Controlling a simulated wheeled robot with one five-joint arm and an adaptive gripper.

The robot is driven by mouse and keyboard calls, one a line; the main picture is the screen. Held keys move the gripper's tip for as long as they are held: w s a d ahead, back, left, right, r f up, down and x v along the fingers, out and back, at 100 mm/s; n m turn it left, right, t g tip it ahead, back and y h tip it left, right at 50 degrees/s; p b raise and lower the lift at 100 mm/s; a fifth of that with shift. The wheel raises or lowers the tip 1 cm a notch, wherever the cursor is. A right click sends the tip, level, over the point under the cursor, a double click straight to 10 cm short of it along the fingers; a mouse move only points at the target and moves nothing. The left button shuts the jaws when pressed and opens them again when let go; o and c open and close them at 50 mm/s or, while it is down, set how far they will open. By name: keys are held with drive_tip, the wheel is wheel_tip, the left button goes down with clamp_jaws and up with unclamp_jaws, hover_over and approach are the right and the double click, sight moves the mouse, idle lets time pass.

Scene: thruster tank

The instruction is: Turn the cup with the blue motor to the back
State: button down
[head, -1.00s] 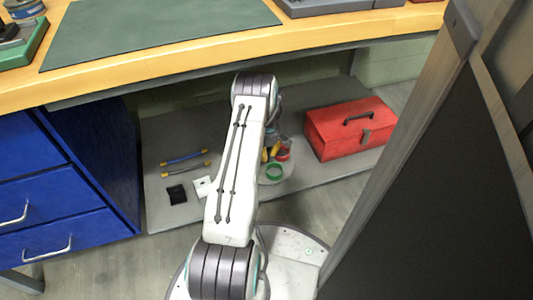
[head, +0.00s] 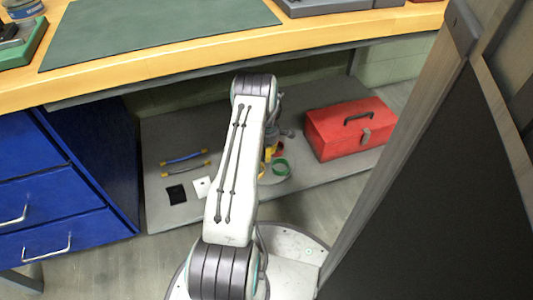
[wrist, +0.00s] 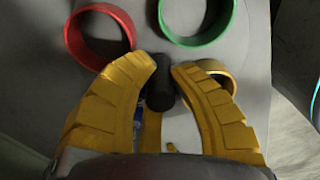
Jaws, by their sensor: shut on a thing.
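My gripper (wrist: 162,72) is shut on a dark upright post (wrist: 160,96), its yellow fingers on either side. In the wrist view a red ring-shaped cup (wrist: 72,35) is at the upper left and a green one (wrist: 197,40) at the upper right. A yellow cup (wrist: 222,72) is partly hidden behind the right finger. A small blue part (wrist: 138,115), perhaps the blue motor, shows between the fingers; its cup is hidden. In the head view the green cup (head: 281,169) and yellow fingers (head: 270,150) show beside my arm.
The cups are on a low grey shelf (head: 315,168) under the workbench (head: 110,75). A red toolbox (head: 350,130) stands to the right. Two handles with yellow ends (head: 185,157), a black square (head: 176,193) and a white plate (head: 202,187) lie left. Blue drawers (head: 45,200) bound the left.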

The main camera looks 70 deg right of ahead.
drive_tip(key=shift+s+a+f+n, duration=0.1)
drive_tip(key=shift+s+n, duration=0.05)
drive_tip(key=shift+n, duration=0.85)
